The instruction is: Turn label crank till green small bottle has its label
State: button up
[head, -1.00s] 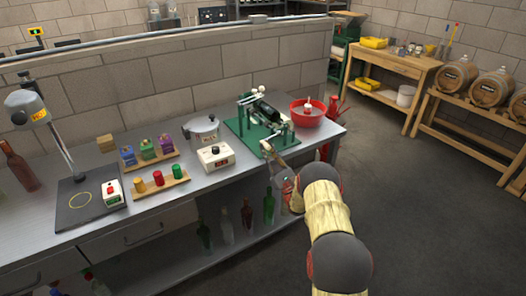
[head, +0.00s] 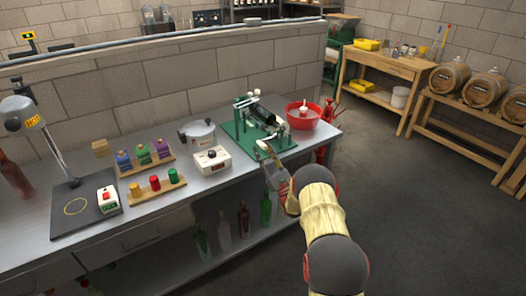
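The label machine (head: 230,131) is a green base with a green and metal frame, standing at the right part of the steel bench. A small dark green bottle (head: 264,116) lies on its side in it; I cannot make out a label on it. The crank (head: 263,147) shows as a pale part at the machine's front edge. My gripper (head: 267,164) is at the bench's front edge, close to the crank. It is small and partly hidden by my wrist, so I cannot tell whether it touches the crank or is open.
A red bowl (head: 316,121) stands right of the machine. Bottles (head: 265,210) stand on the shelf below, near my arm. The floor to the right is clear.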

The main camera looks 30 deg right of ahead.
jog(key=shift+f, duration=0.15)
jog(key=v, duration=1.2)
jog(key=shift+d, duration=0.1)
dwell(0.3)
jog(key=shift+c, duration=0.6)
